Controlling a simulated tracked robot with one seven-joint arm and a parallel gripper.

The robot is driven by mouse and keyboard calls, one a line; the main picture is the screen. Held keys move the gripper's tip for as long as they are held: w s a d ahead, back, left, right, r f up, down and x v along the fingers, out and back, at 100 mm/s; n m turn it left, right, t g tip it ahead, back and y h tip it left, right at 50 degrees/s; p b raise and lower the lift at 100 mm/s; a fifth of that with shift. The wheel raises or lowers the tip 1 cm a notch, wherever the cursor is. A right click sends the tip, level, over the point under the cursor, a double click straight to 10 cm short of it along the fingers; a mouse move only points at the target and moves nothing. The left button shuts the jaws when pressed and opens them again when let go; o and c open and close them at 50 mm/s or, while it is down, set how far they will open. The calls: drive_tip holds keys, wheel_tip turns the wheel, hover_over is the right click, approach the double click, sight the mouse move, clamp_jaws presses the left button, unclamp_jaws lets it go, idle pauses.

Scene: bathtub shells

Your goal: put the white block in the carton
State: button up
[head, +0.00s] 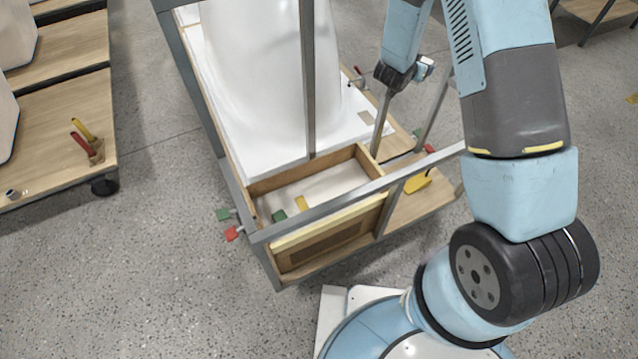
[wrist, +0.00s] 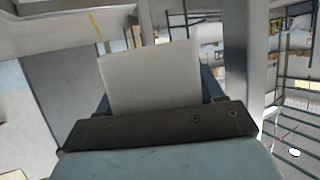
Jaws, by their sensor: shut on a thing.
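My gripper (wrist: 156,88) is shut on the white block (wrist: 150,78), a plain pale block standing out between the blue fingers in the wrist view. In the head view my gripper (head: 424,67) is small, above the right side of the tub cart, and the block there is too small to make out clearly. The carton appears to be the open brown-walled box (head: 358,214) at the cart's near end. It has a pale floor, with a yellow piece (head: 302,203) and a green piece (head: 279,215) inside. My gripper is beyond and right of it, apart from it.
Grey metal posts and rails (head: 309,80) frame the cart around the white bathtub shell (head: 250,60). A yellow item (head: 418,180) lies on the wooden shelf right of the box. Green and red clamps stick out at left. Another wooden cart (head: 60,130) stands at left; floor lies between.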

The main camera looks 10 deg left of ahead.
drive_tip(key=s+a+f+m+g+h, duration=0.2)
drive_tip(key=a+f, duration=0.2)
drive_tip(key=f, duration=0.7)
drive_tip(key=m+g+h, duration=0.2)
drive_tip(key=m, duration=0.1)
hover_over(355, 185)
drive_tip(key=shift+f, duration=12.1)
drive_tip(key=shift+f, duration=0.55)
drive_tip(key=o, duration=1)
drive_tip(key=shift+r, duration=0.1)
